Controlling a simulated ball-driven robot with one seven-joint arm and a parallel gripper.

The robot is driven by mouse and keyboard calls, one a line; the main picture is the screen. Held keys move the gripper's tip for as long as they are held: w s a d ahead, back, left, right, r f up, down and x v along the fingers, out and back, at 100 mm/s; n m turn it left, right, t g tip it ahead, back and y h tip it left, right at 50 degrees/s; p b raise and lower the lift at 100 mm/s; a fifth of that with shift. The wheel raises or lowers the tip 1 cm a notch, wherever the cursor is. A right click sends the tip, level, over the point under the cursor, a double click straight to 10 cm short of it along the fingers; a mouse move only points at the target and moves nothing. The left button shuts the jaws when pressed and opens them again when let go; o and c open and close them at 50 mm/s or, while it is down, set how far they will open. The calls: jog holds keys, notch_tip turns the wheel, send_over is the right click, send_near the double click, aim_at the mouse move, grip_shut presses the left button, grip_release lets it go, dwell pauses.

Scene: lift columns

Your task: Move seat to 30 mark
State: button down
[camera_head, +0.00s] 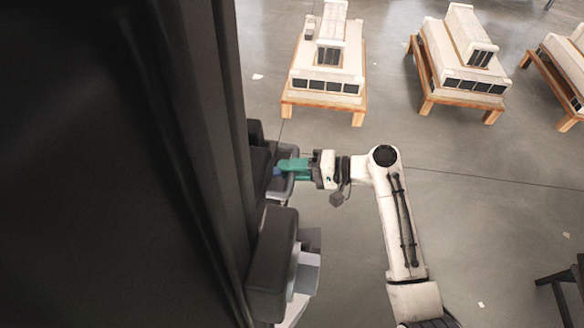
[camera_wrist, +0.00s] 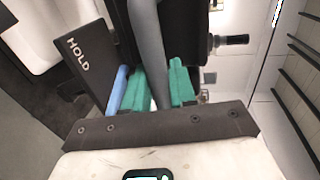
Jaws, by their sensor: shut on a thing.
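My gripper (camera_head: 290,167) has green fingers and reaches left to the dark column. In the wrist view my gripper (camera_wrist: 163,90) is shut with a grey curved bar (camera_wrist: 146,40) between its green fingers. A blue piece (camera_wrist: 119,88) lies beside the left finger and also shows at the fingertips in the head view (camera_head: 277,171). A dark plate reading "HOLD" (camera_wrist: 84,62) stands left of the fingers. I cannot tell which part is the seat. No scale or 30 mark is readable.
The tall dark column (camera_head: 130,150) fills the left of the head view. A dark block with grey parts (camera_head: 274,262) juts from it below my gripper. White stepped units on wooden stands (camera_head: 326,80) stand at the back. The grey floor (camera_head: 480,210) right of my arm is mostly clear.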

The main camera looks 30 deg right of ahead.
jog(key=shift+s, duration=0.15)
jog(key=shift+s+a+p, duration=0.1)
jog(key=shift+s+p, duration=0.4)
jog(key=shift+p, duration=0.05)
jog(key=s+a+m+t+h+p, duration=0.2)
jog(key=s+a+m+h+p, duration=0.1)
jog(key=s, duration=0.4)
jog(key=s+a+m+t+h+p, duration=0.3)
jog(key=s+a+p, duration=0.1)
jog(key=s, duration=0.3)
jog(key=shift+a, duration=0.1)
jog(key=c, duration=1.1)
grip_release()
jog(key=shift+o, duration=0.2)
